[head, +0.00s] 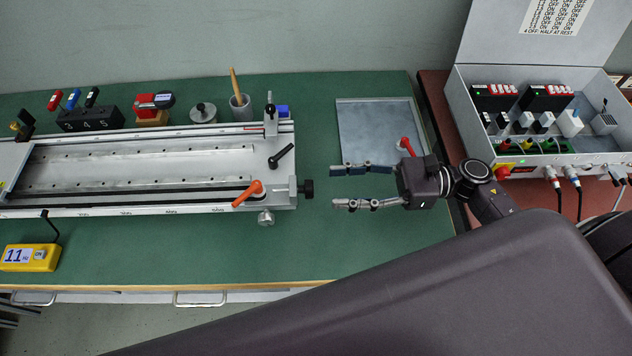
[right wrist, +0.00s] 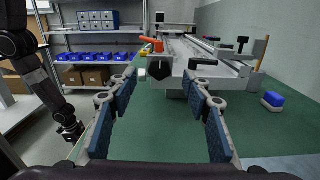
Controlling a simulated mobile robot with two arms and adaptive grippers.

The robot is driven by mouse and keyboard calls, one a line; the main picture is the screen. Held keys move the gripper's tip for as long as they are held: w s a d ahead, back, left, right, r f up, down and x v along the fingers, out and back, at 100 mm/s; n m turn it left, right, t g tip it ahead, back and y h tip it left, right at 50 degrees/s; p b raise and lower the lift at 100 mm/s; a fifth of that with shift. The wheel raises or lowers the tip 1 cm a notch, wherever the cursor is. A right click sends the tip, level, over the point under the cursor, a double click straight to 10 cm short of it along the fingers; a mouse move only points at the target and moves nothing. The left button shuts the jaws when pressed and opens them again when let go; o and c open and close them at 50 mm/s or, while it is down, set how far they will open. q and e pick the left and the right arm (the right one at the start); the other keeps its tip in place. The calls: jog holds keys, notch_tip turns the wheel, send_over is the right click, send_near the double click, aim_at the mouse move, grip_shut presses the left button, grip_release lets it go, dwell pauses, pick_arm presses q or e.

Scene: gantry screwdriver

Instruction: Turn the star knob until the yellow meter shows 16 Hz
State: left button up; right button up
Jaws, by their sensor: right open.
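The yellow meter (head: 30,257) stands at the front left of the bench in the head view and its display reads 11. A black knob (head: 306,188), which looks like the star knob, sits on the right end of the long metal gantry rail (head: 150,207). It also shows ahead in the right wrist view (right wrist: 203,64). My right gripper (head: 335,187) is open and empty, a short gap to the right of the knob, its fingers pointing at it. My left gripper (right wrist: 72,132) shows small at the left of the right wrist view; its jaws are unclear.
An orange lever (head: 247,193) and a silver knob (head: 266,218) are close to the black knob. A grey metal plate (head: 375,128) with a red-handled part (head: 406,146) lies behind my right gripper. An open electrical case (head: 540,110) stands at right.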

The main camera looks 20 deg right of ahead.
aim_at(306, 189)
jog(key=p+x, duration=0.1)
jog(key=x, duration=0.4)
jog(key=shift+a, duration=0.3)
jog(key=c, duration=1.1)
jog(key=shift+w+m, duration=0.1)
jog(key=shift+m, duration=0.2)
